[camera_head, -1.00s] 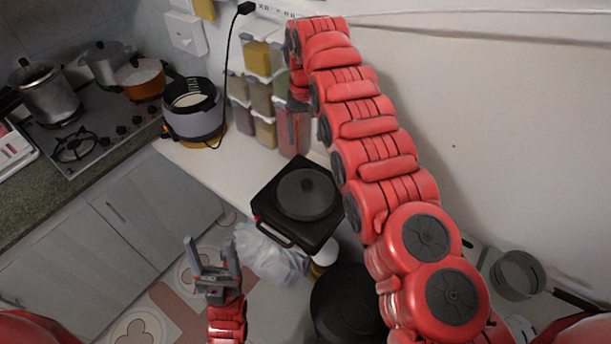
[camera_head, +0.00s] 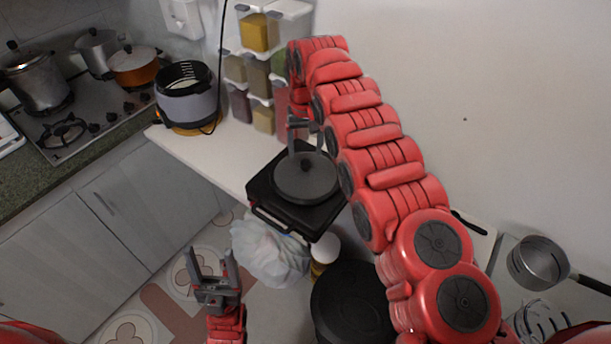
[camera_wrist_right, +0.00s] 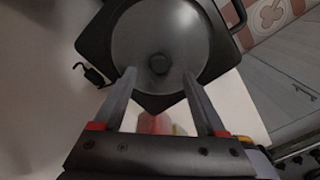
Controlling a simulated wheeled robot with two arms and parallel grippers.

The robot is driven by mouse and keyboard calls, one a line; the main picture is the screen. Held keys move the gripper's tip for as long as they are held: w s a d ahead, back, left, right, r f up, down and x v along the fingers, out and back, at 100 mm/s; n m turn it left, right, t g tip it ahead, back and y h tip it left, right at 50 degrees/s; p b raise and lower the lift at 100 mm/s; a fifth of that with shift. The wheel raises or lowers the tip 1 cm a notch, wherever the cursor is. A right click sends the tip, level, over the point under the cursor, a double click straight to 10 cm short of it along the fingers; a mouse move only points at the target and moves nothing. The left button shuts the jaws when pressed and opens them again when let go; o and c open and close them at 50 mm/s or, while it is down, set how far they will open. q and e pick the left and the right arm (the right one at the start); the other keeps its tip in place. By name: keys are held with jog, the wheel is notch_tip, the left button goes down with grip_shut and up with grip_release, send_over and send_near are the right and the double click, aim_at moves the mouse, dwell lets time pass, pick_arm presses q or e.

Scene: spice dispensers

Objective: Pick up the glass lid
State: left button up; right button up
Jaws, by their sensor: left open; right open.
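The glass lid (camera_head: 302,184) is a dark round disc with a small black knob, lying on a square black cooker (camera_head: 268,204) on the white counter. In the right wrist view the glass lid (camera_wrist_right: 134,45) fills the top middle, with its knob (camera_wrist_right: 158,63) just ahead of and between the fingertips. My right gripper (camera_head: 305,148) is open above the lid's far edge; in the right wrist view its fingers (camera_wrist_right: 158,76) straddle the line to the knob, with nothing between them. My left gripper (camera_head: 212,264) is open and empty, low over the floor at left.
Spice dispensers (camera_head: 262,70) stand against the wall behind the cooker. A grey rice cooker (camera_head: 188,98) is on the counter to the left. A plastic bag (camera_head: 268,252), a jar (camera_head: 325,252) and a black round lidded bin (camera_head: 350,305) are below the counter.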

aim_at(305, 162)
jog(key=shift+s+f+p, duration=0.15)
jog(key=shift+f+p, duration=0.1)
jog(key=shift+p, duration=0.1)
notch_tip(305, 162, down, 3)
jog(key=shift+s+p, duration=0.1)
jog(key=shift+p, duration=0.7)
jog(key=shift+f, duration=0.4)
grip_shut()
